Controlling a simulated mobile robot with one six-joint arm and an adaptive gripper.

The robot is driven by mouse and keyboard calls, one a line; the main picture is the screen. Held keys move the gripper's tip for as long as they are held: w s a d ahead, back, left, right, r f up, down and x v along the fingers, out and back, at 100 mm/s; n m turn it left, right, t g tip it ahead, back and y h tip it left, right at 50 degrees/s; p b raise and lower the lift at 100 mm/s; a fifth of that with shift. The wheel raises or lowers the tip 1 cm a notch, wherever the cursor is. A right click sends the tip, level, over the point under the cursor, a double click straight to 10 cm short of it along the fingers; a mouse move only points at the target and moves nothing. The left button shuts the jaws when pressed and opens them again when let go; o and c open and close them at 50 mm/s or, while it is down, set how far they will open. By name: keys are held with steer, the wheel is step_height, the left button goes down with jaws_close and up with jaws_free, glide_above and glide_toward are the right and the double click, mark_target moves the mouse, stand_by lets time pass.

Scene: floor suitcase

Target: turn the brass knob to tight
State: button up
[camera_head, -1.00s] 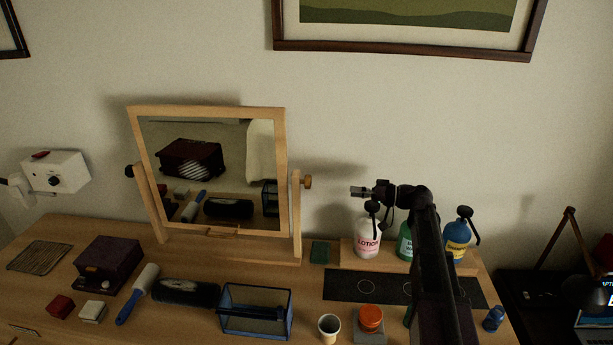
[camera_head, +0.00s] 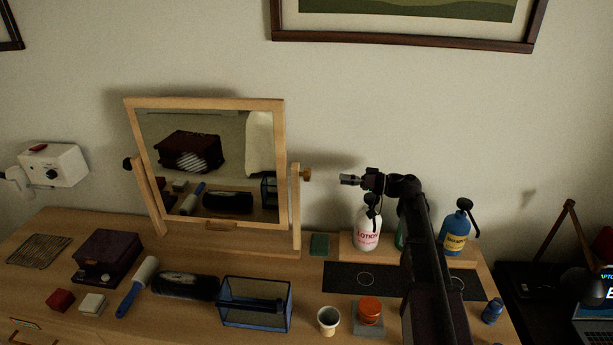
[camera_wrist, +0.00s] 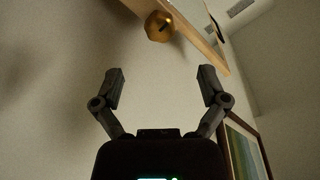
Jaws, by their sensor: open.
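The brass knob (camera_head: 307,174) sticks out from the right post of the wooden mirror stand (camera_head: 297,215). In the wrist view the knob (camera_wrist: 159,27) is a gold, faceted piece with a dark slot or mark on its face, on the wooden post (camera_wrist: 200,40). My gripper (camera_head: 343,180) points left at the knob, a short gap to its right and slightly lower in the head view. In the wrist view my gripper (camera_wrist: 162,80) has its two fingers spread wide and empty. The knob lies beyond the fingertips, near the top edge, not between them.
Lotion (camera_head: 367,232) and shampoo (camera_head: 457,228) pump bottles stand on a wooden riser under my arm. A dark mat (camera_head: 345,277), paper cup (camera_head: 328,321) and orange-lidded jar (camera_head: 369,309) are in front. The tilted mirror (camera_head: 205,150) fills the stand's frame.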

mark_target(308, 175)
steer(key=a, duration=0.3)
steer(key=w+a, duration=0.1)
steer(key=a, duration=0.6)
steer(key=shift+w+a, duration=0.25)
steer(key=shift+w, duration=0.05)
steer(key=c, duration=1.1)
